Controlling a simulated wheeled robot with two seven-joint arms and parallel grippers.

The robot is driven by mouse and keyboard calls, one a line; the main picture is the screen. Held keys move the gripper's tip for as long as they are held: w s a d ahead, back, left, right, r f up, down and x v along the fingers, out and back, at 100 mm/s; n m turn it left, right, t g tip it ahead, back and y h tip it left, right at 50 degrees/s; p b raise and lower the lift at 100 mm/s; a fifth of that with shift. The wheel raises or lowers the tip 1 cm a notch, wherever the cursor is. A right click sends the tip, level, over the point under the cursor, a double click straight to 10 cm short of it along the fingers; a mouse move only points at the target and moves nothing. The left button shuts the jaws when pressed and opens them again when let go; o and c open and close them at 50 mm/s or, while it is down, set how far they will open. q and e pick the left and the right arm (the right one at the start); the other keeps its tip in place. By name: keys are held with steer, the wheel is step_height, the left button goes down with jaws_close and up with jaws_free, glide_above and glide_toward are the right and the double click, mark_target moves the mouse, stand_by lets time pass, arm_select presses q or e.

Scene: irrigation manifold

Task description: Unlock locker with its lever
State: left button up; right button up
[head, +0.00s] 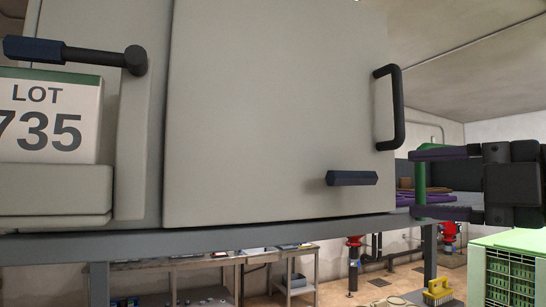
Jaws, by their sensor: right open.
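A large pale grey locker (260,100) fills the upper middle of the head view, its flat door closed as far as I can see. A black bar handle (397,110) stands on the door's right side. A dark blue lever grip (352,178) sticks out level at the door's lower right. Another lever (75,53), with a dark blue grip and black arm, lies nearly level on the left panel, its pivot at the right end. My right gripper (418,184) is open at the right, beside the locker and right of the lower grip, apart from it. My left gripper is not in view.
A white box (48,113) marked LOT 735 sits on a grey ledge (55,192) at the left. A grey frame rail (220,238) runs below the locker. A green-topped crate (510,265) stands lower right. Workbenches (190,262) and red-topped fittings (354,262) are farther back.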

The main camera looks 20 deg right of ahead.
mark_target(360, 177)
steer(key=w+a+p, duration=0.1)
steer(key=w+a+r+p, duration=0.1)
steer(key=w+p, duration=0.1)
steer(key=shift+w+r+h, duration=0.1)
steer(key=shift+w+h, duration=0.05)
steer(key=shift+h, duration=0.15)
steer(key=x, duration=0.1)
steer(key=p+x, duration=0.1)
steer(key=x, duration=0.1)
steer(key=p+x, duration=0.1)
steer(key=shift+w+a+f, duration=0.1)
steer(key=shift+w+f, duration=0.15)
steer(key=shift+w, duration=0.2)
jaws_close()
